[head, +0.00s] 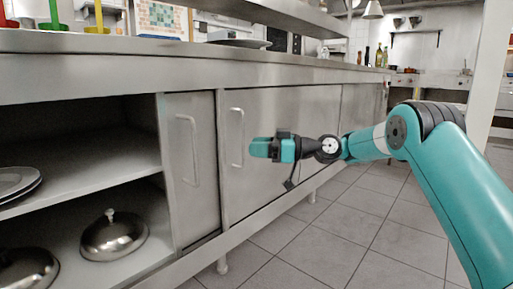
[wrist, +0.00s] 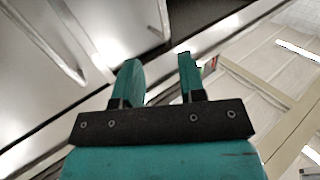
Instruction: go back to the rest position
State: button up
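My gripper (head: 258,148) reaches out to the left in front of the steel cabinet's sliding doors in the head view. In the wrist view its two teal fingers (wrist: 158,75) stand apart with nothing between them, so it is open and empty. The gripper looks close to the cabinet door (head: 270,110), but I cannot tell the exact gap. My teal arm comes in from the right side of the head view.
The steel counter (head: 180,72) runs along the left and back. Its open shelf holds plates (head: 18,182) and metal domes (head: 113,234). Door handles (head: 237,138) stick out near my gripper. The tiled floor (head: 330,240) is clear.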

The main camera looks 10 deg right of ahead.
jog(key=shift+a, duration=0.15)
jog(key=s+a+r+m+g+h+p, duration=0.1)
jog(key=s+a+r+g+h+p, duration=0.25)
jog(key=s, duration=0.55)
jog(key=s+a+r+m+h+p, duration=0.2)
jog(key=s+a+r+h+p, duration=0.15)
jog(key=s+r+p, duration=0.35)
jog(key=s+d+m+g+h+p, duration=0.1)
jog(key=s+d+m+h+p, duration=0.15)
jog(key=s, duration=1.05)
jog(key=s+d+m+g+h+p, duration=0.1)
jog(key=s+d+g+h+p, duration=0.2)
jog(key=s, duration=1)
notch_tip(320, 180, up, 36)
jog(key=t+p, duration=0.1)
jog(key=p, duration=3.7)
jog(key=shift+d+r, duration=0.2)
jog(key=shift+d, duration=0.25)
